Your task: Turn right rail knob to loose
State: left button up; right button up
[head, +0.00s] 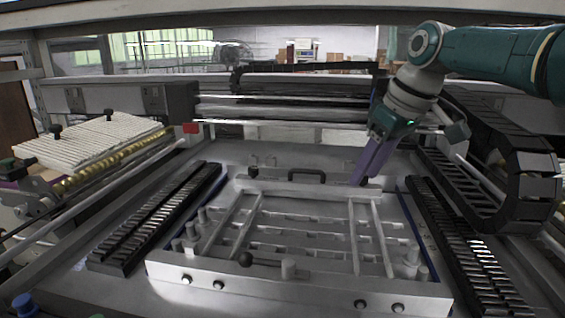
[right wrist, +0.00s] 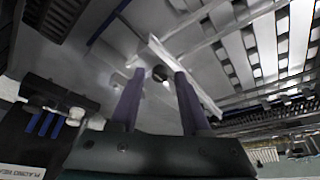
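My right gripper (head: 367,178) reaches down from the upper right to the far right end of the metal fixture frame (head: 300,275). In the right wrist view its two purple fingers (right wrist: 157,82) are apart. A small round dark knob (right wrist: 160,73) on the side of a metal bar (right wrist: 180,75) shows in the gap between the fingertips. Whether the fingers touch it cannot be told. In the head view this knob is not visible near the fingertips. My left gripper is not in view.
A black handle (head: 307,174) stands on the plate left of my right gripper. Black toothed strips (head: 160,215) flank the fixture, and a black cable chain (head: 525,190) lies at the right.

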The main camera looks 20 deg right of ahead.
jog(key=shift+o, duration=0.5)
jog(key=shift+r, duration=0.1)
jog(key=shift+r, duration=0.25)
jog(key=p+v, duration=0.2)
jog(key=v, duration=0.7)
jog(key=shift+s+p, duration=0.25)
jog(key=shift+p, duration=0.1)
jog(key=shift+r, duration=0.1)
